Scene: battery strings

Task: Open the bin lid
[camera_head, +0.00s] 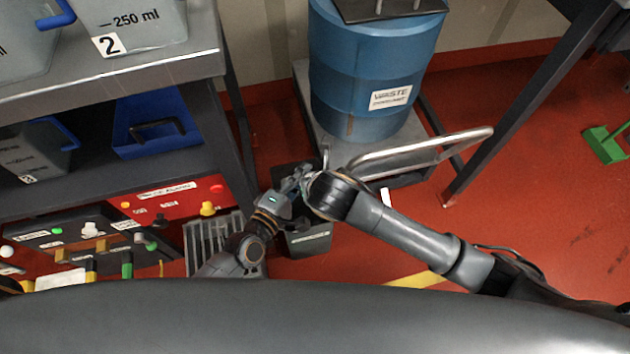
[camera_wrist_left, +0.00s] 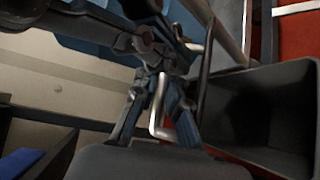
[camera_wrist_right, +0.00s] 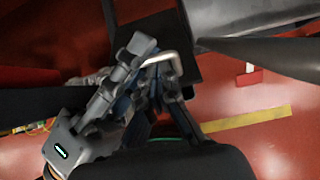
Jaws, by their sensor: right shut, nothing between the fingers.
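The dark grey bin (camera_head: 308,240) stands on the floor below both of my grippers. Its dark hollow inside (camera_wrist_left: 262,112) shows at the right of the left wrist view, so the bin is uncovered there. A thin dark panel (camera_wrist_left: 206,72), seen nearly edge-on, rises beside the opening and looks like the lid. A bent metal handle (camera_wrist_left: 157,108) shows between the fingers of my left gripper (camera_wrist_left: 153,90); whether they grip it is unclear. The handle also shows in the right wrist view (camera_wrist_right: 172,57). My right gripper (camera_head: 306,174) is shut and empty, close against the left one.
A blue waste drum (camera_head: 365,75) stands on a cart behind, whose metal push handle (camera_head: 425,150) reaches near my right arm. Red floor (camera_head: 530,220) is open at the right.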

